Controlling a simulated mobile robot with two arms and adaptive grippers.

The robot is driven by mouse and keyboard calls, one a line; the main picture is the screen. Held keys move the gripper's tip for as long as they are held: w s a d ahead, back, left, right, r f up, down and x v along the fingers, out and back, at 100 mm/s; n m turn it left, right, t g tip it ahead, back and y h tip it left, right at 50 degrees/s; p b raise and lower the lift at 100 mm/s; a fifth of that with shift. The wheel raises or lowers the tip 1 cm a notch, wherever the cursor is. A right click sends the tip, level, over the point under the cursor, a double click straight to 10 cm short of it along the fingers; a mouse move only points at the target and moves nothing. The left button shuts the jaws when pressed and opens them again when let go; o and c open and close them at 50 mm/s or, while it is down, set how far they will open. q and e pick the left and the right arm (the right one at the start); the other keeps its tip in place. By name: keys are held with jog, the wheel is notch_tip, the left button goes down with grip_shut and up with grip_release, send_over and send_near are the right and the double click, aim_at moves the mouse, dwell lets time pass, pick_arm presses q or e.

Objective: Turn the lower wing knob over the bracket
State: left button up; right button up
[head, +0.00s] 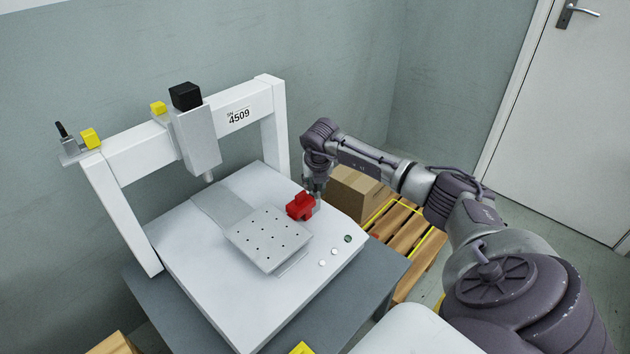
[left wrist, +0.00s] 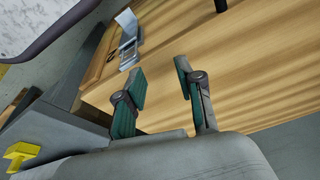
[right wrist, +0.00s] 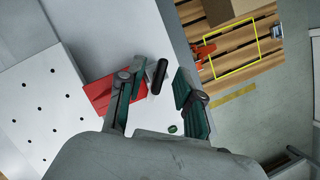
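A white gantry screwdriver (head: 272,118) stands on a dark grey bench. A red block (head: 300,206), perhaps the bracket, sits on its base beside the perforated plate. In the right wrist view the red block (right wrist: 97,92) is partly behind a finger. A dark rounded bar (right wrist: 157,76), which looks like the wing knob, lies between the fingertips. My right gripper (right wrist: 160,84) is open around it, apart from it on the right; contact on the left is unclear. In the head view my right gripper (head: 317,192) is beside the red block. My left gripper (left wrist: 160,72) is open and empty.
The perforated plate (head: 268,238) lies left of the red block. Small round buttons (head: 335,251) are on the base's front edge. A cardboard box (head: 356,192) stands on a pallet (head: 404,240) to the right. A wooden surface (left wrist: 240,70) fills the left wrist view.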

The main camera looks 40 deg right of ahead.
pick_arm(q)
jog(key=shift+r, duration=0.1)
pick_arm(e)
jog(key=shift+r, duration=0.15)
jog(key=v, duration=1.1)
jog(key=shift+s+r, duration=0.2)
jog(key=shift+r, duration=0.1)
jog(key=shift+a, duration=0.15)
